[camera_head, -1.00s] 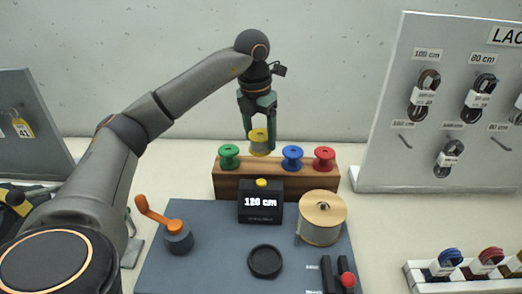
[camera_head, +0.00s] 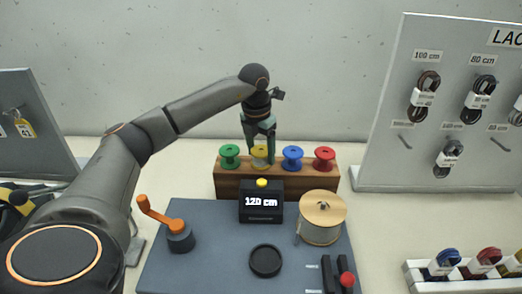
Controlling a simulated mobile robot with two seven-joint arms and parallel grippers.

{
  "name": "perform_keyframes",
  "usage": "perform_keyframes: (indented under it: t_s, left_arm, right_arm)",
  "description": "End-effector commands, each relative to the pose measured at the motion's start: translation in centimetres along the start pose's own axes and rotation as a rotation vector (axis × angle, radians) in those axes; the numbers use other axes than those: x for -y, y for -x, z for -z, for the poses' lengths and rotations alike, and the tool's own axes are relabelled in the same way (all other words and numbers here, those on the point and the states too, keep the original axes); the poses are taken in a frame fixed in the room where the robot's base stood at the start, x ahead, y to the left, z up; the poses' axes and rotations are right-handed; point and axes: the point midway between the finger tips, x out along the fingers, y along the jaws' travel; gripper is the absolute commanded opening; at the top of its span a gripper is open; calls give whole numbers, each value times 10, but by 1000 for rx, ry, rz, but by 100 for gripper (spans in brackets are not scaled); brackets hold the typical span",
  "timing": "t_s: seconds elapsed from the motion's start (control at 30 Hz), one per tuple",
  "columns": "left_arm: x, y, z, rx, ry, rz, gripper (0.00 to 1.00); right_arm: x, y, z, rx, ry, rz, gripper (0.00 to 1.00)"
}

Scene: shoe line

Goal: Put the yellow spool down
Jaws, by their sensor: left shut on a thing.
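The yellow spool (camera_head: 260,157) is in the middle of the head view, in the row on the wooden rack (camera_head: 228,187), between the green spool (camera_head: 230,156) and the blue spool (camera_head: 292,157). My left gripper (camera_head: 260,152) points down from above and is shut on the yellow spool. The spool looks upright and level with its neighbours. Its underside is at the rack's top; I cannot tell whether it bears fully on it. My right gripper is not in view.
A red spool (camera_head: 324,158) stands at the rack's right end. In front are a display box (camera_head: 261,204) reading 120 cm, a large cord reel (camera_head: 320,220), an orange crank (camera_head: 163,220) and a round black dish (camera_head: 265,261). A lace board (camera_head: 385,160) stands right.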

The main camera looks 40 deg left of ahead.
Motion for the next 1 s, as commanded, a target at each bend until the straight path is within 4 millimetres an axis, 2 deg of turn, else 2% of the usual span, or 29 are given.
perform_keyframes:
  t_s: [0.03, 0.3, 0.53, 0.63, 0.77, 1.0]
  left_arm:
    - [0, -1, 0, -1, 0, 0, 72]
    - [0, -1, 0, -1, 0, 0, 100]
    - [0, 0, 0, 0, 0, 0, 100]
    - [0, 7, -1, 2, 0, 0, 100]
    - [0, 27, -2, 5, 0, 1, 100]
    - [1, 80, -2, 5, -1, 1, 100]
  right_arm:
    - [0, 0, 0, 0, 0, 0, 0]
    - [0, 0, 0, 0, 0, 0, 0]
    - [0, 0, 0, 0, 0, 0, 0]
    - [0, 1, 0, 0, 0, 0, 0]
    - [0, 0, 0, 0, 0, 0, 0]
    - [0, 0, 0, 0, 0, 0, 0]
